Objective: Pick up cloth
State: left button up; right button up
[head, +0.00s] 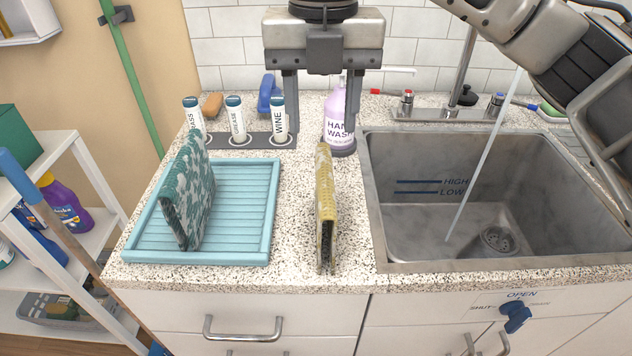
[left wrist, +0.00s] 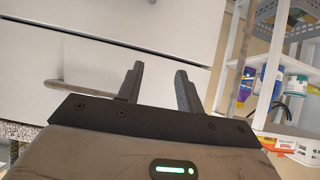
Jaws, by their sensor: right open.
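A teal and white patterned cloth (head: 188,190) stands folded on edge on the blue ridged tray (head: 245,225). A yellow cloth (head: 326,205) stands folded on edge on the bare speckled counter, between the tray and the sink. My right gripper (head: 319,140) hangs at the top middle of the head view, fingers down, wide apart and empty. It is behind the yellow cloth, close to the hand wash bottle (head: 334,128). My left gripper (left wrist: 158,85) shows in the left wrist view, fingers apart with nothing between them, before the white drawer fronts (left wrist: 105,35).
White shelves (head: 85,250) stand at left. The counter's front strip (head: 290,262) is clear.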

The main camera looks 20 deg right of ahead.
aim_at(324, 178)
jog(key=f, duration=0.9)
jog(key=shift+s+f+p, duration=0.15)
jog(key=shift+s+p, duration=0.15)
jog(key=shift+p, duration=0.1)
jog(key=shift+d+f, duration=0.1)
jog(key=shift+f, duration=0.35)
jog(key=f, duration=0.1)
jog(key=f+p, duration=0.1)
jog(key=f, duration=0.2)
jog(key=shift+w+d+f, duration=0.2)
jog(key=shift+w+d, duration=0.05)
jog(key=shift+f, duration=0.2)
pick_arm(q)
jog(key=shift+s+a+r, duration=0.15)
jog(key=shift+s+r, duration=0.05)
jog(key=shift+s, duration=0.55)
pick_arm(e)
grip_shut()
